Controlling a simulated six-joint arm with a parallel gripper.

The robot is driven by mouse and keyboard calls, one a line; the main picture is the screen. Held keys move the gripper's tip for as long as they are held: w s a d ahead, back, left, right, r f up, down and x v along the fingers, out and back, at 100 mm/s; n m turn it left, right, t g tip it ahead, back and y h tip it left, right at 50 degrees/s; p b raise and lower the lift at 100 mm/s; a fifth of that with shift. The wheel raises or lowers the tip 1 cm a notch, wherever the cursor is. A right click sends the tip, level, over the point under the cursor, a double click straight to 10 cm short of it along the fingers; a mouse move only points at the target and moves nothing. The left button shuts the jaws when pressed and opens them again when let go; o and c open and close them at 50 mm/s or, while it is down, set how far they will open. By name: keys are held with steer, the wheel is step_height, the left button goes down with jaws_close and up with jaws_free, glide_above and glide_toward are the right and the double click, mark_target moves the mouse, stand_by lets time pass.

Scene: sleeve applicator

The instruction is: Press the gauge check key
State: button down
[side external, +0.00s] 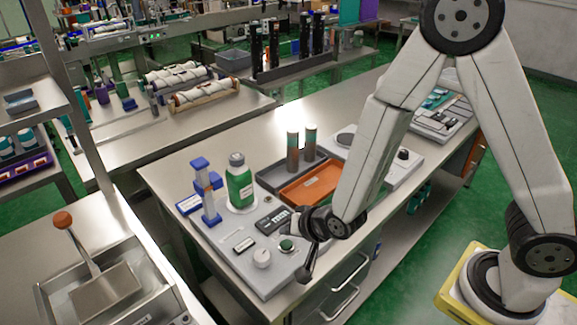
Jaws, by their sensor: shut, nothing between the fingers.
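The grey control panel (262,280) lies at the near end of the steel bench. It bears a dark key block (271,221), a small labelled plate (243,244), a round green button (287,244) and a pale round knob (262,259). I cannot read which key is the gauge check key. My gripper (299,226) is low over the right side of the panel, just right of the key block and above the green button. It is shut and empty. Its fingertips are small and dark, and whether they touch a key cannot be told.
An orange tray (308,186) and two upright cylinders (292,152) are farther back. The bench's left top is clear.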

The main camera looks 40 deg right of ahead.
mark_target(282, 240)
steer(key=shift+f, duration=0.75)
steer(key=shift+f, duration=0.85)
stand_by(2.6)
steer(key=shift+r, duration=0.85)
stand_by(0.4)
steer(key=shift+r, duration=2.5)
